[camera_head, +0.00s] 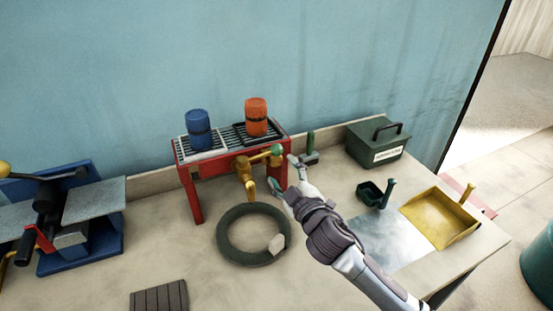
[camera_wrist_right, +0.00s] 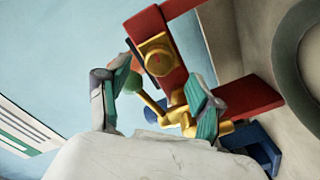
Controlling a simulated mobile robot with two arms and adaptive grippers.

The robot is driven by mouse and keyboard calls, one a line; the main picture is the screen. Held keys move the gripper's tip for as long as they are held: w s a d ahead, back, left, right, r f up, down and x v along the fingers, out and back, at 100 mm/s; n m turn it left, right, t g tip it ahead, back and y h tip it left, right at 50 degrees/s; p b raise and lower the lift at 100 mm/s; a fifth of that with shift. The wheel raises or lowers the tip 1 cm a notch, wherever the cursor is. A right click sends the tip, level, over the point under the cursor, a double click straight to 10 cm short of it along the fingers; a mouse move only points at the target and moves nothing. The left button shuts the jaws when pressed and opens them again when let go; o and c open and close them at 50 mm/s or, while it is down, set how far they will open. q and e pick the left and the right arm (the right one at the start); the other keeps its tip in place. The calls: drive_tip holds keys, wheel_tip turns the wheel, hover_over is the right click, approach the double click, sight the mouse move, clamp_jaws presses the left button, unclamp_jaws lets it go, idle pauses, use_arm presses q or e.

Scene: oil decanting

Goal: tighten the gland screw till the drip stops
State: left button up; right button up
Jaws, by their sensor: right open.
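A brass tap (camera_head: 243,168) is on the front of a red stand (camera_head: 192,190), with a green knob (camera_head: 277,150) on its lever. My right gripper (camera_head: 281,174) is open, just right of the tap and below the green knob. In the right wrist view the brass tap (camera_wrist_right: 180,117) and green knob (camera_wrist_right: 133,83) show beyond and between the spread fingers of my right gripper (camera_wrist_right: 152,97). A round brass end with a red mark (camera_wrist_right: 156,60) faces that camera; I cannot tell if it is the gland screw. No drip can be made out. My left gripper is not in view.
A blue drum (camera_head: 198,128) and an orange drum (camera_head: 256,116) stand on the red stand. A dark green ring (camera_head: 232,250) with a pale lump (camera_head: 276,243) lies below. A green box (camera_head: 378,146), dark scoop (camera_head: 372,194) and yellow pan (camera_head: 436,218) are right; a blue machine (camera_head: 75,262) is left.

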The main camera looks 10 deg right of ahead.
sight(277, 163)
drive_tip(key=shift+w+a, duration=0.25)
drive_tip(key=shift+w, duration=0.85)
drive_tip(key=shift+w+a, duration=0.2)
drive_tip(key=shift+w, duration=0.85)
drive_tip(key=shift+c, duration=0.2)
drive_tip(key=c, duration=1.1)
